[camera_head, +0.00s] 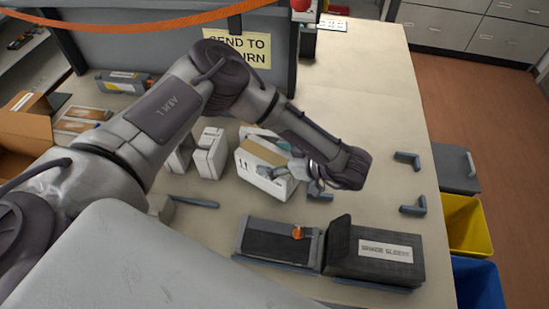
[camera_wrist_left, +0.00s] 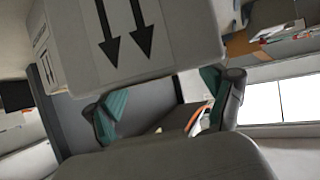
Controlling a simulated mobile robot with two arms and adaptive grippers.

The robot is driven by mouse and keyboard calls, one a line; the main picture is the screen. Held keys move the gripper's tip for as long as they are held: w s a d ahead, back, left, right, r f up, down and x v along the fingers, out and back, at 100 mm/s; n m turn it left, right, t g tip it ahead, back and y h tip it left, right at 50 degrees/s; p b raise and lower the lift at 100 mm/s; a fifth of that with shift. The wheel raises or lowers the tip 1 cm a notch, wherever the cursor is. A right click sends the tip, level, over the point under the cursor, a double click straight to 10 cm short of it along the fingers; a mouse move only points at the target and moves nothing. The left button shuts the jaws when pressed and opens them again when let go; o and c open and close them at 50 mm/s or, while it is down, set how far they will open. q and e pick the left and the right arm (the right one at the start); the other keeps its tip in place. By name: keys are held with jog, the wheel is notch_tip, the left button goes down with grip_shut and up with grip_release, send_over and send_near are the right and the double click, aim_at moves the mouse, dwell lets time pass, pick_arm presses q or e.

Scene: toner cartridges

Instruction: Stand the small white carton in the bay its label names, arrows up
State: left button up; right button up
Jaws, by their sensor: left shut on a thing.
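A white carton (camera_head: 257,181) with a brown strip on top is in the middle of the table in the head view. Small dark arrows show on its near left face. My left gripper (camera_head: 279,158) is shut on it from the right. In the left wrist view the carton (camera_wrist_left: 150,40) fills the top, with two black arrows pointing down in that picture, between the teal fingertips of my left gripper (camera_wrist_left: 162,98). I cannot tell whether its base touches the table. No label naming a bay is readable. My right gripper is out of view.
White cartons (camera_head: 210,153) stand just left of the held one. Grey corner brackets (camera_head: 413,206) lie to the right. A black tray (camera_head: 277,243) and a dark labelled box (camera_head: 376,252) stand in front. The table's far right (camera_head: 365,90) is clear.

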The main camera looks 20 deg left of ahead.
pick_arm(q)
jog(key=shift+f, duration=0.8)
jog(key=shift+f, duration=0.2)
jog(key=o, duration=1.7)
jog(key=shift+r, duration=0.15)
